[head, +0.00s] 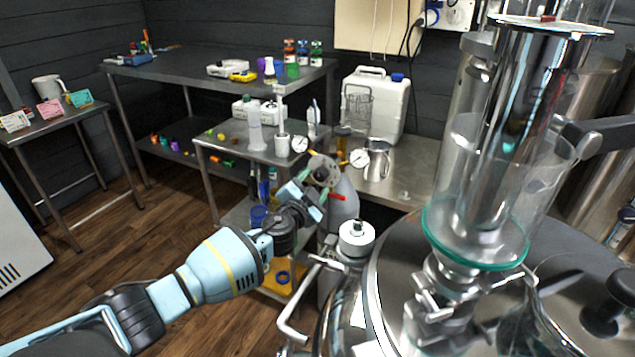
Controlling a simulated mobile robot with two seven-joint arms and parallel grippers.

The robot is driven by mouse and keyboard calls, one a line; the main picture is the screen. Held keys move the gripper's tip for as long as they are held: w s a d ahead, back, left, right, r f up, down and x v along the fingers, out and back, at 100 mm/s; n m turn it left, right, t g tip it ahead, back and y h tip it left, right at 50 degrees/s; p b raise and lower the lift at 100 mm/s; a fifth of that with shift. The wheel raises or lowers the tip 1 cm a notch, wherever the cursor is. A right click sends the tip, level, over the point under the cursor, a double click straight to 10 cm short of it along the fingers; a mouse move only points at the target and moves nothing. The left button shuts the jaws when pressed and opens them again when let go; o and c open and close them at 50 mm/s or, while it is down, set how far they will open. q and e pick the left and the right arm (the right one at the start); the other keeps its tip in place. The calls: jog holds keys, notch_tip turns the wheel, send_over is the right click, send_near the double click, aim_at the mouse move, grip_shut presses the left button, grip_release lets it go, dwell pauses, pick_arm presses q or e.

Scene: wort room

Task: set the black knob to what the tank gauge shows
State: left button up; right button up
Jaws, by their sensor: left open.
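My left gripper (320,182) is open, its arm coming in from the lower left. It is in the middle of the view, in front of the small steel table and above and left of a white round fitting (357,239) with a small dark top. I see nothing held in it. A large black knob (609,296) sits at the lower right on a lid of the steel vessel (405,240), well apart from my gripper. Two small round white-faced dials (300,144) and (359,158) stand behind the gripper. Their readings are too small to tell. Which one is the tank gauge is unclear.
A clear glass cylinder with a teal ring (478,262) rises on the vessel. A bent steel handle (297,300) juts out beside it. A white canister (374,105) stands on the steel counter (400,192). The wooden floor (140,235) at left is mostly clear.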

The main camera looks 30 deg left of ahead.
aim_at(321, 174)
pick_arm(q)
jog(key=shift+w+a, duration=0.1)
jog(key=shift+w, duration=1.1)
pick_arm(e)
jog(key=shift+w+a+f, duration=0.1)
jog(key=shift+w+f, duration=0.05)
jog(key=shift+w, duration=0.35)
pick_arm(q)
jog(key=c, duration=1)
jog(key=shift+b, duration=0.3)
pick_arm(e)
jog(key=shift+s+f, duration=0.2)
jog(key=shift+s, duration=0.05)
